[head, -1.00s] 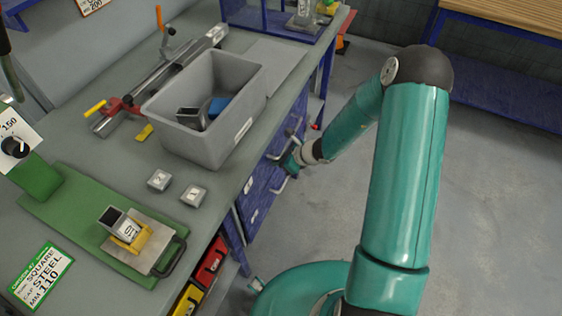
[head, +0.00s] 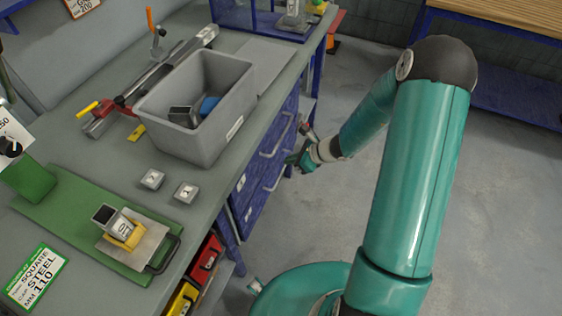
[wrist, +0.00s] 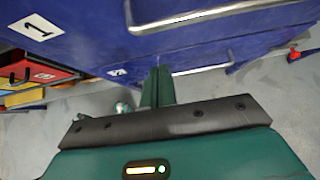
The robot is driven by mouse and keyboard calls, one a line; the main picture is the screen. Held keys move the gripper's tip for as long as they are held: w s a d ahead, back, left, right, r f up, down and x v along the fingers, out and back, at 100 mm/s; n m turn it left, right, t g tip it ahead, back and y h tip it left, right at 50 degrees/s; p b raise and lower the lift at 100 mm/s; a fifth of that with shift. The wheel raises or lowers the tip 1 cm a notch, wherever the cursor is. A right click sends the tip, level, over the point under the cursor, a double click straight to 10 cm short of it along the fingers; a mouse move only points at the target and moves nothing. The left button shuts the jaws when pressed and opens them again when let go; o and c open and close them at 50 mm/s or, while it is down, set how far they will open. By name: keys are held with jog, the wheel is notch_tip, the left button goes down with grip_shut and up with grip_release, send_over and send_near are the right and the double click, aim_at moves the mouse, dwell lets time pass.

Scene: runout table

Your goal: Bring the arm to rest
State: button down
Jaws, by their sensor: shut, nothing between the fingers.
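My teal arm (head: 412,190) stands at the right of the head view, bent at a dark elbow joint, with its forearm reaching down and left. My gripper (head: 292,161) is beside the front of the blue drawer cabinet (head: 262,185), lower than the table top. In the wrist view my gripper (wrist: 157,82) shows green fingers close together with nothing between them. The blue drawer front and its metal handles (wrist: 215,12) are just ahead of the fingertips. I cannot tell whether the fingers touch the cabinet.
The grey table (head: 120,150) holds a grey bin (head: 215,130) with several pieces inside, a green board (head: 65,205) with a metal block (head: 110,217) in a yellow holder, and two small blocks. Red and yellow bins (head: 205,262) sit below. The floor (head: 310,225) right of the cabinet is clear.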

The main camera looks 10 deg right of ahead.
jog(key=v, duration=0.5)
jog(key=shift+d, duration=0.1)
jog(key=s+a+r+n+g+h, duration=0.1)
jog(key=s+a+r+n, duration=0.25)
jog(key=r+n, duration=0.45)
jog(key=s+a+r+n+g+h, duration=0.15)
jog(key=s+r+n, duration=0.4)
jog(key=r, duration=0.55)
jog(key=s+d+r+n+t+h, duration=0.2)
jog(key=s+r+n+h, duration=0.3)
jog(key=s+r+n, duration=0.6)
jog(key=shift+s+d+r+t, duration=0.2)
jog(key=shift+s+r+t, duration=0.35)
jog(key=shift+s, duration=0.55)
